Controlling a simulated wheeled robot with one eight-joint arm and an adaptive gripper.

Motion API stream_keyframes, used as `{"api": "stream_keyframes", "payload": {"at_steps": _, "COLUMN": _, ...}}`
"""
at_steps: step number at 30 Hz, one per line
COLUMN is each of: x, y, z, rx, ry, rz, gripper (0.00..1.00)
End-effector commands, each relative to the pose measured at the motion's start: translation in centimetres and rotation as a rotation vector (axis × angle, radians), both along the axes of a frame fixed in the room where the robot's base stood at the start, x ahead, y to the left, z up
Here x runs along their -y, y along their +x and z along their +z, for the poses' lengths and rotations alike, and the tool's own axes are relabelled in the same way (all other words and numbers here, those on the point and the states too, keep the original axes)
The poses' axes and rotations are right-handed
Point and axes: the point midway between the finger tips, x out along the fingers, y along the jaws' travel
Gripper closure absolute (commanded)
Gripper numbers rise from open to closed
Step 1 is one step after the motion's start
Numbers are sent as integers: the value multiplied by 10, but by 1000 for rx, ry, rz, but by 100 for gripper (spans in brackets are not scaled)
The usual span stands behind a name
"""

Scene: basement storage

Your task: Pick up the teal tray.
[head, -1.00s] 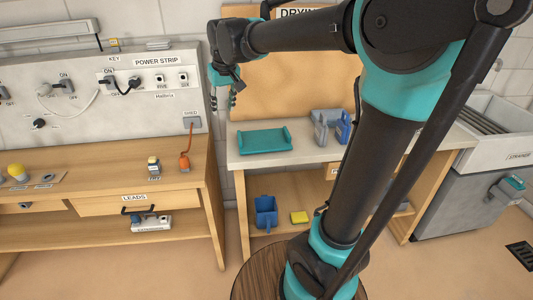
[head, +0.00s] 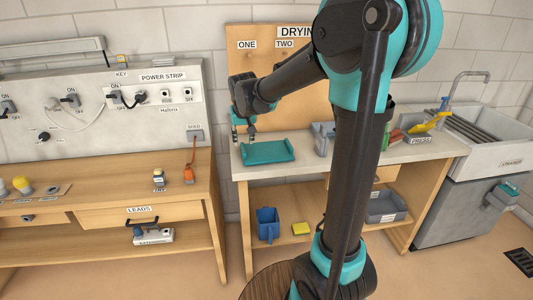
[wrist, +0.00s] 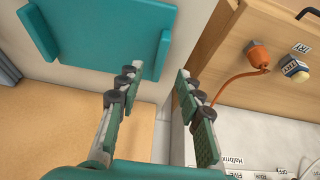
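The teal tray (head: 268,152) lies flat on the light counter top (head: 310,161), near its left end. It has raised ends and shows empty in the head view. In the wrist view the tray (wrist: 105,35) fills the upper left, with one raised end close to the fingers. My gripper (head: 243,139) is above the counter at the tray's left end. In the wrist view my gripper (wrist: 155,85) has its two fingers spread with nothing between them. The fingers look apart from the tray, though the exact height gap is hard to tell.
A gap separates bench and counter. A grey-blue holder (head: 322,138) stands right of the tray. A board (head: 275,80) rises behind.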

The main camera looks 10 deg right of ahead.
Motion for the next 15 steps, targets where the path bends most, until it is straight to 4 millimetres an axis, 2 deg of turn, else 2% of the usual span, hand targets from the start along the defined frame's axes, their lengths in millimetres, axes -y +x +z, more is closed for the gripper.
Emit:
{"api": "stream_keyframes", "payload": {"at_steps": 7, "x": 0, "y": 8, "z": -14, "rx": 0, "ry": 0, "rz": 0, "gripper": 64}}
{"api": "stream_keyframes", "payload": {"at_steps": 15, "x": -1, "y": 23, "z": -45, "rx": 0, "ry": 0, "rz": 0, "gripper": 64}}
